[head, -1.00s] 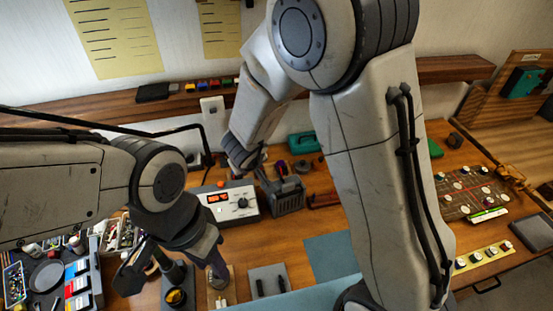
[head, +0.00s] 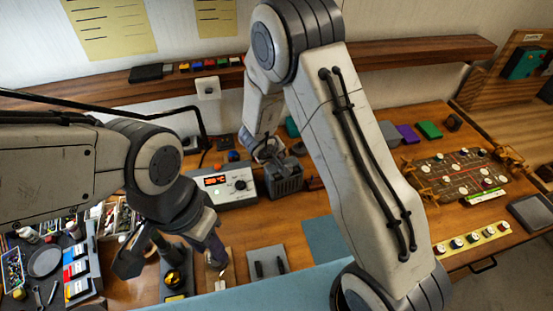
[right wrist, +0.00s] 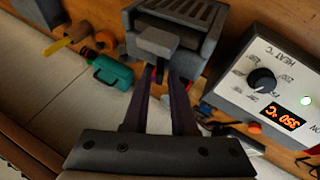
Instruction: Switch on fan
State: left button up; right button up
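The fan is a dark grey box with a slotted grille; it stands on the bench in the head view (head: 284,182) and at the top of the right wrist view (right wrist: 196,18). A light grey block (right wrist: 157,42) sticks out from its near side in the right wrist view. My right gripper (right wrist: 165,74) has its fingertips just below that block, with a gap between the fingers; contact is unclear. In the head view my right gripper (head: 266,152) is small and partly hidden at the fan's top. My left gripper (head: 172,262) is open, low over the bench's left side.
A white heat station (head: 224,187) with a red display and a knob stands left of the fan, close to my right gripper. A wall shelf (head: 400,50) runs behind. A circuit board (head: 460,173) lies to the right. Bare wood shows in front of the fan.

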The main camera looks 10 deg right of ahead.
grip_shut()
